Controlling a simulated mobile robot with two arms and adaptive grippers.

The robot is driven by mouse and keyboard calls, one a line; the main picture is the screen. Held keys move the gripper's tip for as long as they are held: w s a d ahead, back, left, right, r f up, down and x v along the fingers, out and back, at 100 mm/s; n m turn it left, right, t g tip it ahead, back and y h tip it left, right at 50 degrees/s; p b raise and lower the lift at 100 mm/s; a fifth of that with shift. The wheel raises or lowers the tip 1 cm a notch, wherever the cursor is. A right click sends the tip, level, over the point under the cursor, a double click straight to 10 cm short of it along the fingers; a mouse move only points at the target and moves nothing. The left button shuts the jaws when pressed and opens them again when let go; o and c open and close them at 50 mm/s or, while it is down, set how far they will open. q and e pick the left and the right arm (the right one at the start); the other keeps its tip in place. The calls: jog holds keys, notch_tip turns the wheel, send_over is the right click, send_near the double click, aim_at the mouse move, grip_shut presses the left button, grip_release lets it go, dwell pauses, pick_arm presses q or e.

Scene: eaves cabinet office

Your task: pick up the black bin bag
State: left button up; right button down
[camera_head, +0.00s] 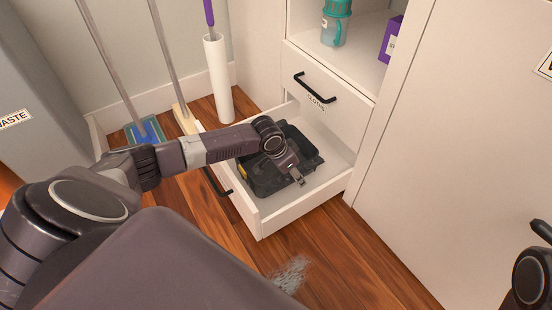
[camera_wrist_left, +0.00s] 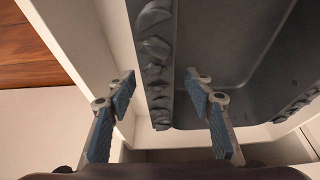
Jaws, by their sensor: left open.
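The black bin bag (camera_head: 268,182) lies in the open lower drawer (camera_head: 309,212). It is dark, with a crumpled, lumpy edge and a hollow, smooth-walled middle, as the left wrist view shows (camera_wrist_left: 157,50). My left gripper (camera_head: 298,180) is over the bag inside the drawer and hides part of it. In the left wrist view its two blue-padded fingers (camera_wrist_left: 161,75) are open, one on each side of the lumpy edge. I cannot tell whether they touch it.
A closed drawer labelled "CLOTHS" (camera_head: 325,95) sits above the open one. A white roll (camera_head: 218,80), a blue mop head (camera_head: 145,132) and a broom (camera_head: 183,112) stand left of the drawer. A pale dusty patch (camera_head: 291,274) lies on the wooden floor in front.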

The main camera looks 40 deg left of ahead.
pick_arm(q)
jog(key=shift+c, duration=0.3)
grip_shut()
jog(key=shift+r, duration=0.15)
